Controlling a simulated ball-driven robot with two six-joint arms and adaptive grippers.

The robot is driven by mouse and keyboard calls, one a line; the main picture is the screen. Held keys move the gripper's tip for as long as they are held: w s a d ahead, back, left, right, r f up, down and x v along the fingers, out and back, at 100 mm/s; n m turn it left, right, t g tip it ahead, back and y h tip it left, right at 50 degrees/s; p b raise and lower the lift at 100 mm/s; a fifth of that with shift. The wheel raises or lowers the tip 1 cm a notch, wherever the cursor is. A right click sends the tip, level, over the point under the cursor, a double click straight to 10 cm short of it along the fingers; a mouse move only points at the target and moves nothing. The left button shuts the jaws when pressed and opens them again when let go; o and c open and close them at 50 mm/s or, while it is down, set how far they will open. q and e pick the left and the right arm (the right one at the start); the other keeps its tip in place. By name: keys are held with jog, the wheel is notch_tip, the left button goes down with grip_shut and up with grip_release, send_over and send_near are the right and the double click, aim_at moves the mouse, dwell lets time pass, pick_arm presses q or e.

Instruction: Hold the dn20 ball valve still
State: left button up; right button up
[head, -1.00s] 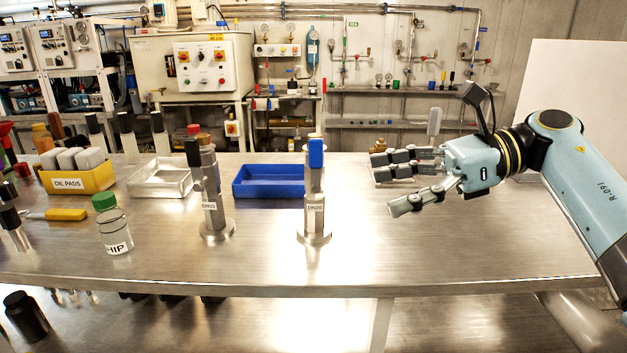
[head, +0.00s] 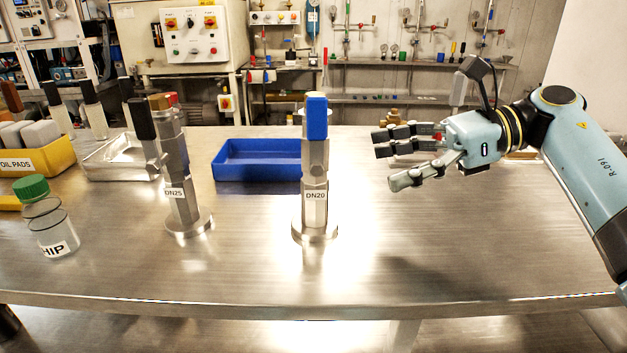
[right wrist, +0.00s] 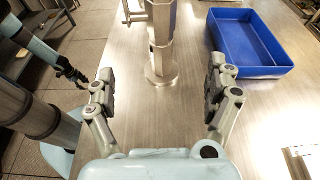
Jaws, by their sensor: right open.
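The DN20 ball valve (head: 316,207) stands upright on its round flange on the steel bench, its blue lever (head: 316,118) at the top. In the right wrist view, the valve body (right wrist: 162,45) stands ahead between the fingertips and beyond them, its top cut off. My right gripper (head: 389,158) is open and empty to the right of the valve, apart from it, fingers pointing left. My left gripper (right wrist: 72,74) shows small at the left of the right wrist view, away from the valve; its opening is unclear.
The DN25 valve (head: 178,190) with a black lever stands left of the DN20. A blue tray (head: 257,184) lies behind, between them. The bench front right is clear.

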jog(key=b, duration=0.4)
send_near(322, 208)
jog(key=shift+w+f, duration=0.65)
jog(key=shift+w, duration=0.15)
jog(key=p+x, duration=0.1)
jog(key=x, duration=0.4)
jog(key=shift+a, duration=0.25)
jog(key=b+x, duration=0.1)
jog(key=x, duration=0.2)
jog(key=shift+f+b, duration=0.15)
jog(key=shift+b, duration=0.25)
jog(key=shift+a, duration=0.65)
jog(key=shift+f, duration=0.1)
jog(key=c, duration=1.7)
jog(key=shift+c, duration=0.2)
jog(key=o, duration=1.4)
